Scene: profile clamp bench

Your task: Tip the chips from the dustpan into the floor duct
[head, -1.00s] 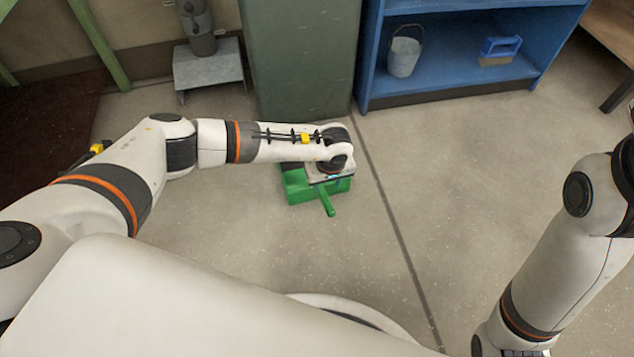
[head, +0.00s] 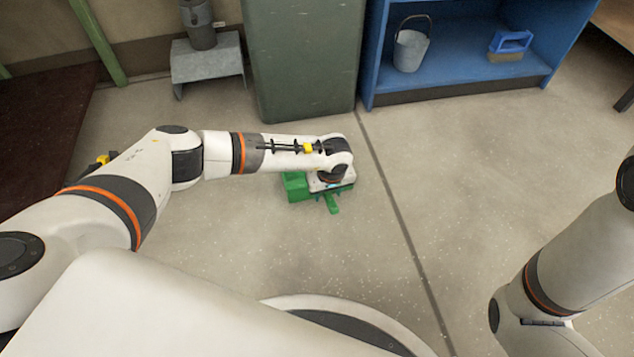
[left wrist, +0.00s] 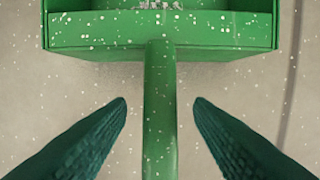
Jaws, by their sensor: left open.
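The green dustpan (head: 296,186) lies on the floor, largely hidden under my left wrist in the head view. In the left wrist view its pan (left wrist: 100,30) spans the top, and its handle (left wrist: 160,120) runs down the middle. A few grey-white chips (left wrist: 160,5) show at the top edge; the rest are out of frame. My left gripper (left wrist: 160,106) is open, one finger on each side of the handle, with gaps on both sides. A grey metal fixture with an upright pipe (head: 206,60), apparently the floor duct, stands at the back left. My right gripper is out of frame.
A dark green cabinet (head: 303,60) stands behind the dustpan. A dark brown mat (head: 45,140) lies at left. Open floor (head: 480,170) lies right of the dustpan.

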